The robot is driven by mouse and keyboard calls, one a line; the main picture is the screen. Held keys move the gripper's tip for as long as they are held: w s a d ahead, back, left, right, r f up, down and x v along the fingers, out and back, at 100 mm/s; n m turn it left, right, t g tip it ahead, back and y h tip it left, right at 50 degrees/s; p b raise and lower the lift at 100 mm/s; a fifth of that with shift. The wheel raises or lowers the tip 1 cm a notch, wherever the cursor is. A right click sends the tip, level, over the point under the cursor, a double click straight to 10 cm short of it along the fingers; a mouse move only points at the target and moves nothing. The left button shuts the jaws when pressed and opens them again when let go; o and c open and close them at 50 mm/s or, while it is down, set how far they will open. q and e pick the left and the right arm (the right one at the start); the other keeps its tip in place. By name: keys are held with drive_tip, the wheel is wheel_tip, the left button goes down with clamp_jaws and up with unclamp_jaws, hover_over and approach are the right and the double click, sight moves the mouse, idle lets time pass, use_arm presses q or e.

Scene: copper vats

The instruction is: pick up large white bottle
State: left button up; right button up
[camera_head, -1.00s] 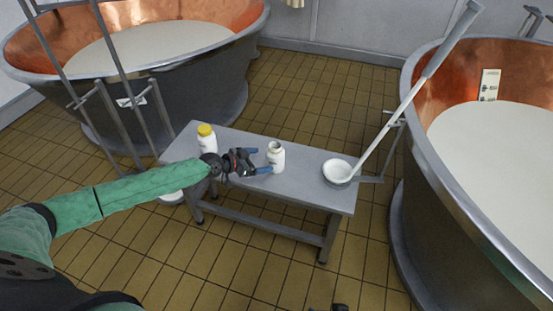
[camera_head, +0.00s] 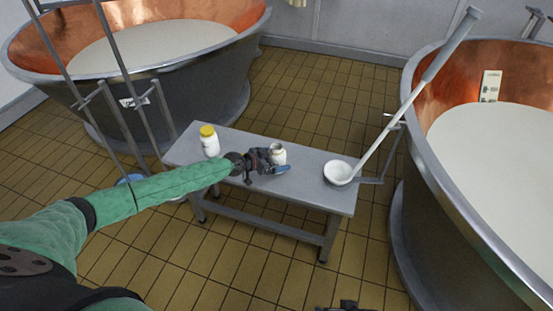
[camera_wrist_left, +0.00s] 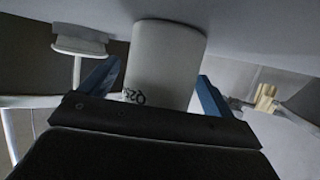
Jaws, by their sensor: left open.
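An open-topped white bottle (camera_head: 278,151) stands upright on the grey bench. My left gripper (camera_head: 277,161) is open at this bottle, partly covering it in the head view. In the left wrist view, the white bottle (camera_wrist_left: 165,62) stands between the two blue fingers, with dark lettering low on its side. Gaps show on both sides, so the fingers are not closed on it. A second white bottle with a yellow cap (camera_head: 209,142) stands on the bench to the left of the gripper.
The grey bench (camera_head: 308,190) also carries a white-bowled ladle (camera_head: 338,172) on the right, its long handle leaning up toward the right copper vat (camera_head: 440,180). Another copper vat (camera_head: 170,90) stands behind on the left, with metal poles in front.

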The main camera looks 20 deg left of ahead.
sight(282, 154)
use_arm(q)
drive_tip(key=c, duration=1.3)
drive_tip(key=shift+c, duration=0.2)
drive_tip(key=shift+r, duration=0.15)
wheel_tip(282, 154, up, 4)
drive_tip(key=shift+r+p, duration=0.2)
drive_tip(key=shift+p, duration=0.3)
drive_tip(key=shift+s+d+r+p, duration=0.25)
drive_tip(key=shift+d+r+p, duration=0.1)
drive_tip(key=shift+d, duration=0.25)
drive_tip(key=shift+s+d+r+p, duration=0.25)
drive_tip(key=shift+d+r, duration=0.05)
drive_tip(key=shift+d, duration=0.3)
drive_tip(key=s+d+r+p, duration=0.2)
drive_tip(key=s+d+r, duration=0.1)
drive_tip(key=d+r, duration=0.4)
drive_tip(key=shift+s+d+r+p, duration=0.15)
drive_tip(key=shift+r+p, duration=0.2)
drive_tip(key=shift+r, duration=0.85)
use_arm(e)
drive_tip(key=s+d+r+g+h, duration=0.1)
drive_tip(key=s+d+r, duration=0.1)
drive_tip(key=d+r, duration=0.4)
drive_tip(key=shift+d+r+m+g+h, duration=0.2)
drive_tip(key=shift+r+m+g+h, duration=0.15)
drive_tip(key=shift+r, duration=0.25)
